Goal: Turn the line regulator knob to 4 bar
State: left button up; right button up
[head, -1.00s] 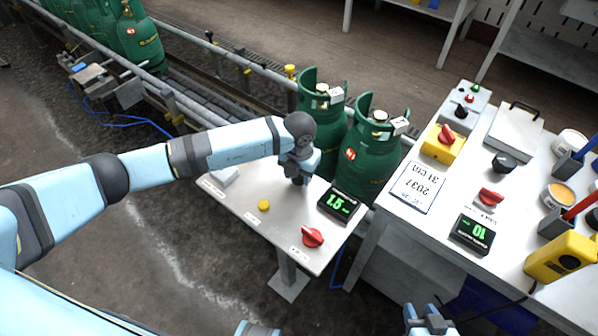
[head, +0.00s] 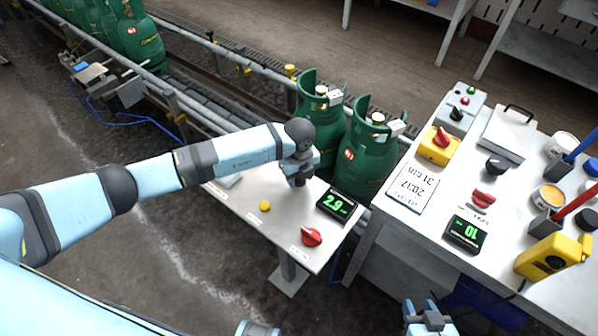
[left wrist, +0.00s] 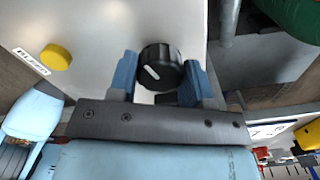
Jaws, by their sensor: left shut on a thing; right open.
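The line regulator knob is a black round knob with a white pointer line (left wrist: 160,68); in the left wrist view it sits between the two blue fingers of my left gripper (left wrist: 160,84). In the head view my left gripper (head: 297,178) points down onto the small grey table and hides the knob. It is shut on the knob. A black display (head: 334,206) beside it shows green digits that look like 2.9, though I see them at an angle. My right gripper (head: 428,318) is open and empty at the bottom edge, apart from the table.
The small table (head: 275,228) also carries a yellow button (head: 265,206) and a red knob (head: 311,237). Green gas cylinders (head: 357,155) stand behind it by the conveyor. At right a larger bench holds a second display (head: 466,234), a red knob (head: 484,198) and a yellow case (head: 553,258).

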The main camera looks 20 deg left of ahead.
pick_arm(q)
jog(key=n+p, duration=0.1)
jog(key=n, duration=0.2)
jog(key=shift+r, duration=0.15)
jog(key=shift+w+n+p, duration=0.1)
jog(key=shift+n+p, duration=0.3)
jog(key=shift+n, duration=0.3)
jog(key=o, duration=0.9)
notch_tip(320, 180, up, 14)
jog(key=shift+f+b, duration=0.2)
jog(key=shift+b, duration=0.1)
